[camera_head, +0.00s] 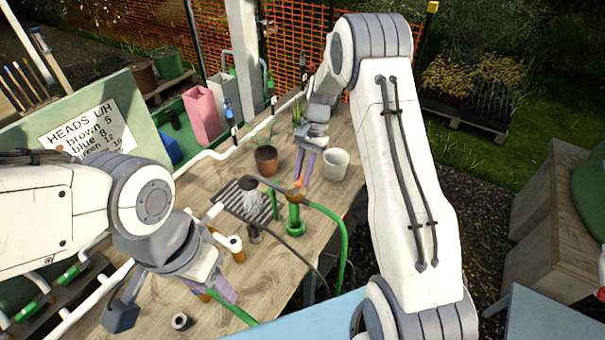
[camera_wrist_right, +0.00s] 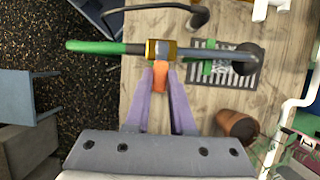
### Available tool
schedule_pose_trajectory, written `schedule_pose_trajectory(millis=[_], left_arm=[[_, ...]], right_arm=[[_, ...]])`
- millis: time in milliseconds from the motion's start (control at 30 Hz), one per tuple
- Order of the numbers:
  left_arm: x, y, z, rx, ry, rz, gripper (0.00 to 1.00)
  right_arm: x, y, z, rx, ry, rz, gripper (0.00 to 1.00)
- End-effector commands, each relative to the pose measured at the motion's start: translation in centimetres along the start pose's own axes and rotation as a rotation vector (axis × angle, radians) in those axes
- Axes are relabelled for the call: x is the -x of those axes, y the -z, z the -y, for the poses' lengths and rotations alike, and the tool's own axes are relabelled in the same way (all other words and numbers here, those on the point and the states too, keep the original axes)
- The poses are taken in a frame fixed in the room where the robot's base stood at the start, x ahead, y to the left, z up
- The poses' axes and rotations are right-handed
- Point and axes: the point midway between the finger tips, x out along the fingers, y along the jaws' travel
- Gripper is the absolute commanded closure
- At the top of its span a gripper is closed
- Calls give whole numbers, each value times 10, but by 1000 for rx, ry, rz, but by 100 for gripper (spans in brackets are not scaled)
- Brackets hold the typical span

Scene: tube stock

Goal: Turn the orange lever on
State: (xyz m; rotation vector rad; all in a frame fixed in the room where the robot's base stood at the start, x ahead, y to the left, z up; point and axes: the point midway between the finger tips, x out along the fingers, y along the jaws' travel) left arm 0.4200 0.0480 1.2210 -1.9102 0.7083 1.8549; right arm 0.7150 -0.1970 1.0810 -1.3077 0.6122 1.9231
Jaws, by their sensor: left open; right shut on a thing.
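The orange lever (camera_wrist_right: 160,82) sits on a brass valve body (camera_wrist_right: 161,50) in the right wrist view. The purple fingers of my right gripper (camera_wrist_right: 162,78) are shut on the lever, one on each side. In the head view the lever (camera_head: 298,184) shows small at the right gripper's fingertips (camera_head: 303,175), above a green stand (camera_head: 294,216). A dark spray head (camera_head: 249,184) hangs left of the valve, with pale streaks like water below it. My left gripper (camera_head: 213,291) is open low at the left, near the bench; its fingertips are partly hidden.
A brown pot (camera_head: 266,160) and white pot (camera_head: 336,164) stand behind the valve. A slatted drain (camera_head: 232,204) lies under the spray head. A green hose (camera_head: 342,238) curves off the right side. Orange-brown cylinders (camera_head: 237,254) stand near my left gripper.

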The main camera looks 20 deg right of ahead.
Motion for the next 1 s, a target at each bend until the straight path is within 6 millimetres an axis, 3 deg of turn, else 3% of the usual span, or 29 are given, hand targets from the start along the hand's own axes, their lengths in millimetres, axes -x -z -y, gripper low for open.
schedule_pose_trajectory(millis=[33, 67, 100, 133, 567, 1000], left_arm=[[0, 0, 0, 0, 0, 0, 50], [0, 0, 0, 0, 0, 0, 50], [0, 0, 0, 0, 0, 0, 50], [0, 0, 0, 0, 0, 0, 50], [-5, 0, 0, 1, 0, 0, 50], [-28, -2, 2, 5, 0, 0, 50]], right_arm=[[0, 0, 0, 0, 1, 0, 100], [0, 0, 0, 0, 1, 0, 70], [0, 0, 0, -1, 1, 0, 55], [0, 0, 0, -1, 1, 0, 48], [9, 2, 1, 0, 4, -3, 48], [88, 2, 1, -1, 3, -4, 48]])
